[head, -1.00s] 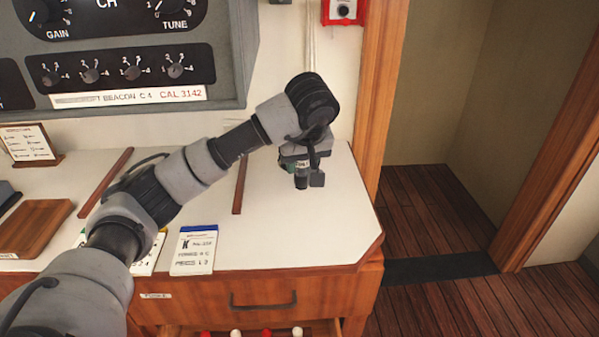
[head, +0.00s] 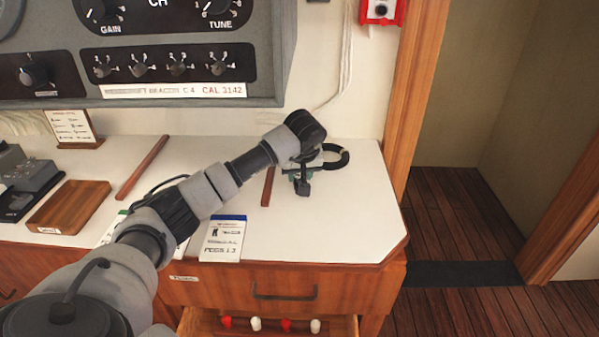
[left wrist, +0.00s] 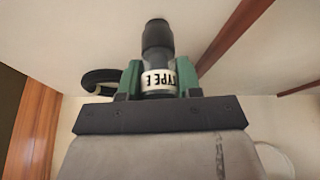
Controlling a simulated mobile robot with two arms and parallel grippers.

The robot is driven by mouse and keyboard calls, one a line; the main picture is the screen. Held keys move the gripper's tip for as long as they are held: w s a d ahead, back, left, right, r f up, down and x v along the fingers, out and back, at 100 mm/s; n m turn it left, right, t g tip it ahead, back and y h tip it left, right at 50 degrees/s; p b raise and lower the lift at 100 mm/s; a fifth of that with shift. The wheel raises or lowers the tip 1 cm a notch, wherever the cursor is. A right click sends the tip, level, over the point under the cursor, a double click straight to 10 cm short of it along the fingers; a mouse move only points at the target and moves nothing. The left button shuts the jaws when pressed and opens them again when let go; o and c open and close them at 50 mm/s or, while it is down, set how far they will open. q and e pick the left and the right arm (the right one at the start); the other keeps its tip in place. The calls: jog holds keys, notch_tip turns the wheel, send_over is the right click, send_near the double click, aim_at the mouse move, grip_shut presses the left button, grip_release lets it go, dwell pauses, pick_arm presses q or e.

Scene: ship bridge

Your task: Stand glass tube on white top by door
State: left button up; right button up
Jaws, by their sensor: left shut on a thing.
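In the left wrist view, my left gripper (left wrist: 158,88) is shut on the glass tube (left wrist: 158,75). The tube has a black cap and a white label reading "TYPE E", and its cap end points away from the wrist between the green fingers. In the head view, the left gripper (head: 302,172) is low over the right part of the white top (head: 345,220), beside the doorway (head: 470,130). The tube is mostly hidden there by the wrist and fingers. I cannot tell whether it touches the top. My right gripper is not in view.
A wooden strip (head: 268,187) lies just left of the gripper. A white card (head: 223,238) is near the front edge. An open drawer (head: 345,328) below holds red and white knobs. The radio panel (head: 180,65) hangs behind. The top's right part is clear.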

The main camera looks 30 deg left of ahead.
pick_arm(q)
jog(key=shift+f, duration=0.2)
jog(key=shift+f, duration=0.2)
jog(key=o, duration=0.9)
jog(key=shift+s+d+r, duration=0.1)
jog(key=shift+r, duration=0.5)
jog(key=v, duration=0.6)
jog(key=shift+r, duration=0.25)
